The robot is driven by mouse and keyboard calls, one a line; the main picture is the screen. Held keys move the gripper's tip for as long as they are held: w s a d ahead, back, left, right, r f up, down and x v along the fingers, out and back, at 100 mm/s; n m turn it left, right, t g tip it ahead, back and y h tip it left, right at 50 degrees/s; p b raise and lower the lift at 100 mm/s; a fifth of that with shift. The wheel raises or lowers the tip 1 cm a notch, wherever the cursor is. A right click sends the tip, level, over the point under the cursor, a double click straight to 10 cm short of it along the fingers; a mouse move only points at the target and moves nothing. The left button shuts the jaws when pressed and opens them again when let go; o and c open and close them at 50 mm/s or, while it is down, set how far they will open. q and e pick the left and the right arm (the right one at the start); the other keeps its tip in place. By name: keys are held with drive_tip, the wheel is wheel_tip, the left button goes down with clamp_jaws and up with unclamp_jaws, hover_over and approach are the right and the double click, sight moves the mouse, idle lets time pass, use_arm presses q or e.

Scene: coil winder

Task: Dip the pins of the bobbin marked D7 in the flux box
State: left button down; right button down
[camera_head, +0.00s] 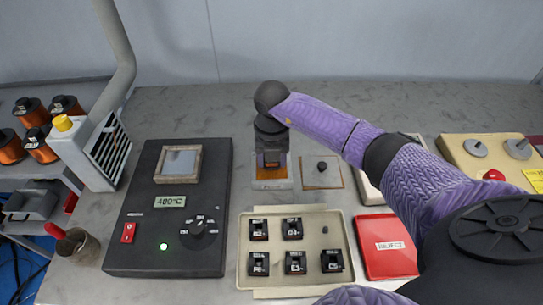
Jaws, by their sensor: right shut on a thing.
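My right gripper (271,147) points down over the small flux box (272,184), which has an amber inside. It is shut on a small dark bobbin (271,159), mostly hidden between the fingers. Its marking cannot be read, and I cannot tell whether its pins touch the flux. A flat square lid (321,178) with a black knob lies just right of the flux box. A beige tray (314,213) in front holds several black bobbins with small white labels; its upper right place shows only a dark spot. My left gripper is out of view.
A black solder unit (144,225) reading 400°C, with a square pot (179,163), stands left. A red reject tray (388,246) lies right of the bobbin tray. A vented fume unit (100,155), copper spools (40,140) and a yellow machine (500,160) stand at the sides.

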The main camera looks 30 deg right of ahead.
idle(0.3)
drive_tip(key=shift+f, duration=0.1)
drive_tip(key=shift+f+b, duration=0.3)
drive_tip(key=shift+f, duration=0.05)
drive_tip(key=shift+f, duration=0.3)
idle(0.8)
drive_tip(key=shift+r, duration=0.1)
wheel_tip(320, 180, up, 6)
drive_tip(key=p, duration=0.4)
drive_tip(key=shift+f+p, duration=0.25)
drive_tip(key=shift+p, duration=0.05)
drive_tip(key=shift+f, duration=0.1)
